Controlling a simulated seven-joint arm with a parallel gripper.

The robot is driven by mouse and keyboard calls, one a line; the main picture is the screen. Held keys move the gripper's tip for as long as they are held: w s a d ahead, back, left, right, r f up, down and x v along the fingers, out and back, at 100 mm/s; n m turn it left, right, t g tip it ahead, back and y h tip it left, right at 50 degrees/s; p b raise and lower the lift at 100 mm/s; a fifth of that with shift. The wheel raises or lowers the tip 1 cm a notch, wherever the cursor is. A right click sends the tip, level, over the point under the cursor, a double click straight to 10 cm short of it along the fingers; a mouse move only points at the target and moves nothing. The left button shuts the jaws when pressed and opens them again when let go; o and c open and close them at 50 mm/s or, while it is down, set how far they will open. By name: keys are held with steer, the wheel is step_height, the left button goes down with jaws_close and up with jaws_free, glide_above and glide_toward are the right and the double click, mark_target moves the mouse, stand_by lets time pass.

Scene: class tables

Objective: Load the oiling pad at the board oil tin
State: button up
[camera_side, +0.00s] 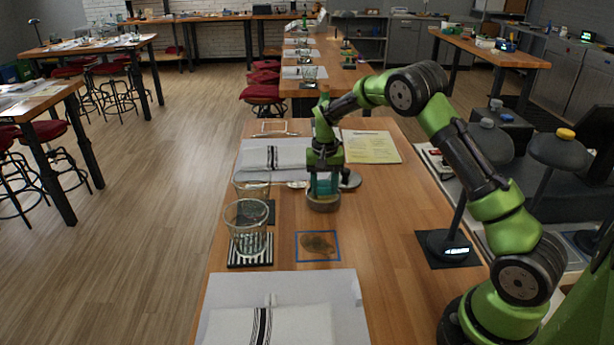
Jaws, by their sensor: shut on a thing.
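My gripper (324,178) points straight down over the middle of the wooden table (400,215). It is shut on a teal piece (323,188), which I take to be the oiling pad; its lower end is hard to make out. Directly below is a low, round, dark-rimmed thing (323,204), likely the board oil tin. The teal piece's lower end meets or enters it; I cannot tell which. Nearer the camera, a brown patch (318,245) lies inside a blue square outline on the table.
Glass tumblers (247,228) stand left of my gripper, the front one on a striped coaster (250,262). A folded napkin (275,158) and a yellow paper (371,147) lie behind. A white placemat (345,289) with a napkin lies in front. A dark stand (448,246) is at right.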

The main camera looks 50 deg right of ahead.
mark_target(325, 184)
steer(key=shift+r, duration=3.4)
steer(key=shift+s+f+n, duration=0.15)
steer(key=shift+n, duration=0.15)
steer(key=s+a+r+n, duration=0.8)
steer(key=s+a+r, duration=0.1)
steer(key=s+a, duration=0.3)
steer(key=shift+s+a+n, duration=0.15)
steer(key=shift+a+n, duration=0.15)
steer(key=shift+a, duration=0.4)
